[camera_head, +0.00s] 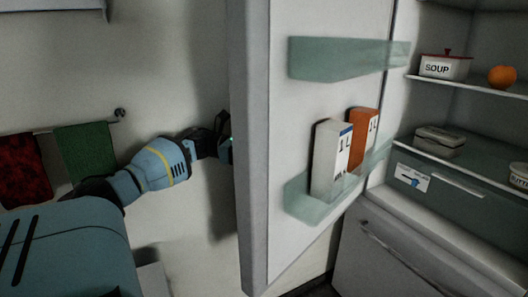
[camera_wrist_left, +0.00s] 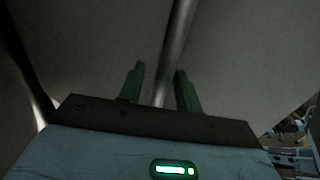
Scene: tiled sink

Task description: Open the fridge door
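The fridge door (camera_head: 258,150) stands wide open in the head view, its inner side with two shelves facing me. My left arm reaches from the left to the door's outer side, and my left gripper (camera_head: 226,140) is partly hidden behind the door edge. In the left wrist view, the two green fingers of the left gripper (camera_wrist_left: 159,88) are apart. The door's grey bar handle (camera_wrist_left: 174,50) runs between them, with a visible gap on each side. My right gripper is in neither view.
A milk carton (camera_head: 329,160) and an orange carton (camera_head: 364,138) stand on the lower door shelf (camera_head: 312,208). Inside are a soup pot (camera_head: 444,67), an orange (camera_head: 502,76) and a grey box (camera_head: 439,137). A freezer drawer (camera_head: 385,255) is below. Towels (camera_head: 84,153) hang at left.

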